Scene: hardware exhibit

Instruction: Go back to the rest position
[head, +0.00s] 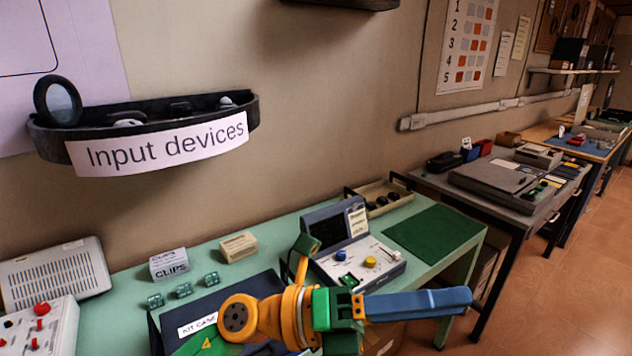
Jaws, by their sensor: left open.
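My left gripper (458,300) reaches in from the lower middle and points right. It has an orange wrist, a green body and long blue fingers. It is open, and I see nothing held in it. The fingers lie one in front of the other from here, so the gap between them hardly shows. They appear in front of the near table's right end, past the control box (378,262) with its yellow and blue knobs. My right gripper is not in view.
The green table (225,278) carries a kit case (262,290), a clips box (169,264), small green blocks (184,290), a green mat (436,232) and a grey vented device (55,275). The "Input devices" shelf (160,146) juts from the wall. Floor (560,290) is clear at right.

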